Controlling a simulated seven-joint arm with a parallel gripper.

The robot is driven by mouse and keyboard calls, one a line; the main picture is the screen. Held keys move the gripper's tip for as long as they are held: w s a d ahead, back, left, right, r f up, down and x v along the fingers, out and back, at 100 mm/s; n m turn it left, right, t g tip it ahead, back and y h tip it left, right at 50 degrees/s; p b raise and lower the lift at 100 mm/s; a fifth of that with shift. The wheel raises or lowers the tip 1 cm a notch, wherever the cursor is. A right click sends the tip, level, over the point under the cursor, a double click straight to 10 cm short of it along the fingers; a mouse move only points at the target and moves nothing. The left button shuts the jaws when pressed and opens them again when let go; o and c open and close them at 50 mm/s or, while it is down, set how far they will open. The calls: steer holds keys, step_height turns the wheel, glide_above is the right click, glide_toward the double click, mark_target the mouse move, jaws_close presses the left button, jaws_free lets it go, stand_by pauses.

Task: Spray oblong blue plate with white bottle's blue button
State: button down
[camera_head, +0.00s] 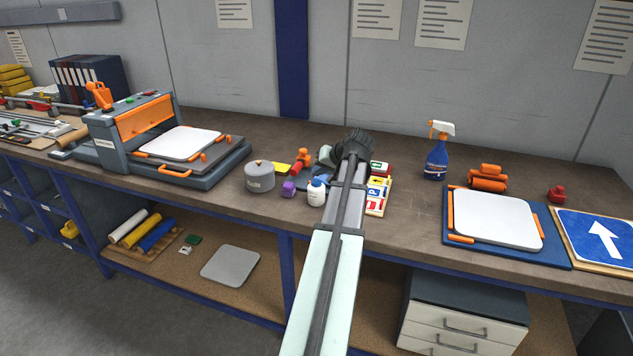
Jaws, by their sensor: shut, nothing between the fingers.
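My arm reaches up from the bottom centre, and my dark gripper (356,142) is over the back of the bench, seen from behind. It is shut and holds nothing. A small white bottle (316,193) with a blue cap stands upright just left of my arm, apart from the gripper. A blue spray bottle (436,160) with a white and orange trigger head stands to the right of the gripper. At the far right, a blue plate (578,229) with a white arrow lies on a wooden board. I cannot tell which blue plate is the oblong one.
A blue-based press with a white plate (495,218) lies right of centre. A grey tin (260,177), a purple block (288,189) and small signs (377,196) crowd around my arm. The bench before the spray bottle is clear.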

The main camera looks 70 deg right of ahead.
mark_target(318, 182)
steer(key=shift+f, duration=0.2)
stand_by(0.5)
steer(key=shift+f, duration=0.25)
steer(key=shift+f, duration=0.35)
stand_by(0.7)
steer(key=shift+r, duration=0.85)
steer(key=shift+r, duration=2.95)
steer(key=shift+w, duration=0.1)
